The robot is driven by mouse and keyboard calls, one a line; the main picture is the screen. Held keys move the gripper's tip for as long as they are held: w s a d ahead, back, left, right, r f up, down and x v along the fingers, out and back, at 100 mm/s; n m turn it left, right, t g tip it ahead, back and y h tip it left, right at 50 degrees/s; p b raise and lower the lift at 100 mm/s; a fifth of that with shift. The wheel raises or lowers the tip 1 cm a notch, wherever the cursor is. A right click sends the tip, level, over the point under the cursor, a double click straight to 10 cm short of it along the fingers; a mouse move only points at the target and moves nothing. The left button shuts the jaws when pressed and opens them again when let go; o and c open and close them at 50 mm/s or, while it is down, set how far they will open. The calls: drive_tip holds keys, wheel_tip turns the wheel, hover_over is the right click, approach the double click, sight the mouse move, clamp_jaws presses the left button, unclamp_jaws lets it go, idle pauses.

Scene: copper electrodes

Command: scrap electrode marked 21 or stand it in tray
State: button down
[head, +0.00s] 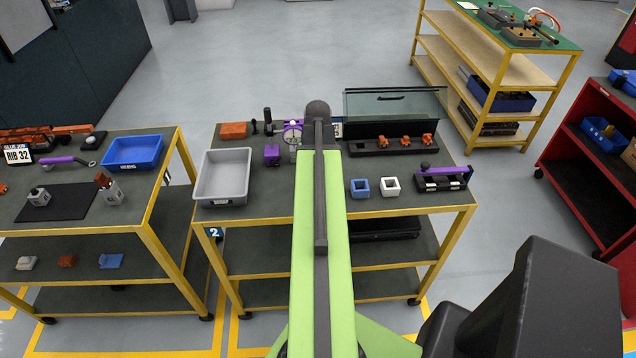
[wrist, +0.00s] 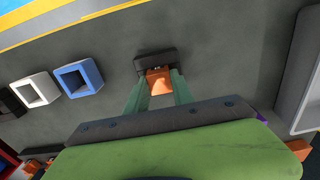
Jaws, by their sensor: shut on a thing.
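In the wrist view my gripper (wrist: 158,88) is shut on a copper-orange electrode (wrist: 159,82) with a dark block at its far end. Small marks on it are too small to read. The grey table top shows beneath; I cannot tell how high the electrode is held. In the head view my arm hides the gripper and the electrode. A black tray (head: 366,149) with several copper electrodes standing in it is at the table's back right. A grey open bin (head: 222,200) stands at the table's left; its edge shows at right in the wrist view (wrist: 294,100).
A blue box (head: 360,188) and a white box (head: 390,186) stand right of my arm. A black block with a purple lever (head: 443,178) is at the right edge. A clear panel (head: 395,103) stands behind the electrodes. A blue bin (head: 133,152) is on the left table.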

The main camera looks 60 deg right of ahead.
drive_tip(key=shift+r, duration=0.2)
drive_tip(key=shift+r+p, duration=1.35)
drive_tip(key=shift+p, duration=0.2)
wheel_tip(320, 180, up, 6)
drive_tip(key=p, duration=0.6)
